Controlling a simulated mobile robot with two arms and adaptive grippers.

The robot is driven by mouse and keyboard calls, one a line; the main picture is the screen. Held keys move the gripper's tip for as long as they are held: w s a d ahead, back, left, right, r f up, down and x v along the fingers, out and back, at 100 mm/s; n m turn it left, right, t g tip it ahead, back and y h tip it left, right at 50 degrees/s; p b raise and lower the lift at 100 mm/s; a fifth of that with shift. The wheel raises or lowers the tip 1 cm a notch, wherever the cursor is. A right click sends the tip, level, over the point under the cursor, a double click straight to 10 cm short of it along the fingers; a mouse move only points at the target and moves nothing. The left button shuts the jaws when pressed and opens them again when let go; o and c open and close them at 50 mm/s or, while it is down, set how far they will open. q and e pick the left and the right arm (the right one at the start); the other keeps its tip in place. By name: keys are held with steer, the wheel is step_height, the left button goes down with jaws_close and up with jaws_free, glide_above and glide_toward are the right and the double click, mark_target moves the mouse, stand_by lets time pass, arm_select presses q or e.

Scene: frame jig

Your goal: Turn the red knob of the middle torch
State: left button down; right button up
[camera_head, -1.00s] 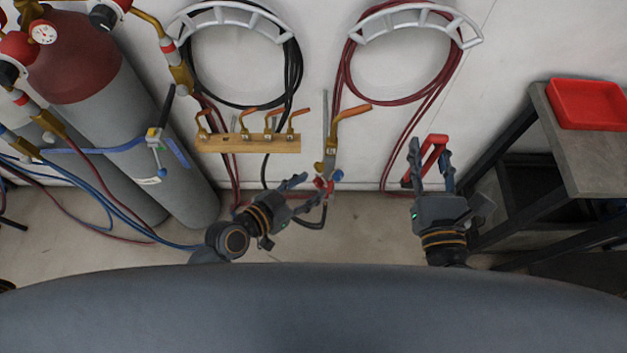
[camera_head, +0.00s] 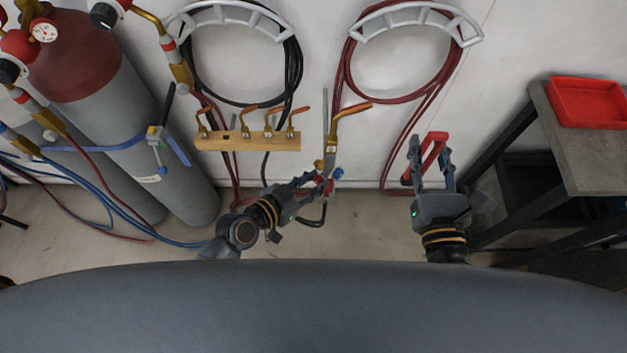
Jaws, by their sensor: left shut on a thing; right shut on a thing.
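The middle torch (camera_head: 331,152) is upright, with a brass body, an orange curved tip and red and blue knobs at its base. The red knob (camera_head: 322,186) is on its left side, partly hidden by my gripper. My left gripper (camera_head: 315,180) reaches in from the lower left and is shut on the red knob. The blue knob (camera_head: 339,173) is on the torch's right side. My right gripper (camera_head: 431,160) points up, to the right of the torch, and is shut on a red-handled tool (camera_head: 433,155).
A wooden rack (camera_head: 247,142) with several brass tips is on the wall left of the torch. Black (camera_head: 291,75) and dark red (camera_head: 345,75) hose coils hang above. Gas cylinders (camera_head: 115,110) stand at left. A table with a red tray (camera_head: 590,102) is at right.

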mark_target(410, 186)
steer(key=shift+f, duration=0.15)
step_height(410, 186, down, 2)
steer(key=shift+f+b, duration=0.15)
steer(key=shift+b, duration=1.1)
step_height(410, 186, down, 7)
steer(key=b, duration=0.7)
steer(key=shift+f, duration=0.2)
arm_select(q)
steer(key=shift+w+a+f+n+g+h+b, duration=0.15)
steer(key=shift+n+g+h+b, duration=0.7)
steer(key=shift+n, duration=0.85)
steer(key=shift+w+a+f+n+g+h+b, duration=0.1)
steer(key=shift+n+g+h+b, duration=0.3)
steer(key=shift+n+h, duration=1.1)
arm_select(e)
steer(key=shift+f, duration=1.1)
arm_select(q)
steer(key=shift+r+n+y, duration=0.1)
steer(key=shift+n+y, duration=0.15)
steer(key=shift+n, duration=0.05)
steer(key=c, duration=1.1)
jaws_free()
steer(key=shift+c, duration=0.2)
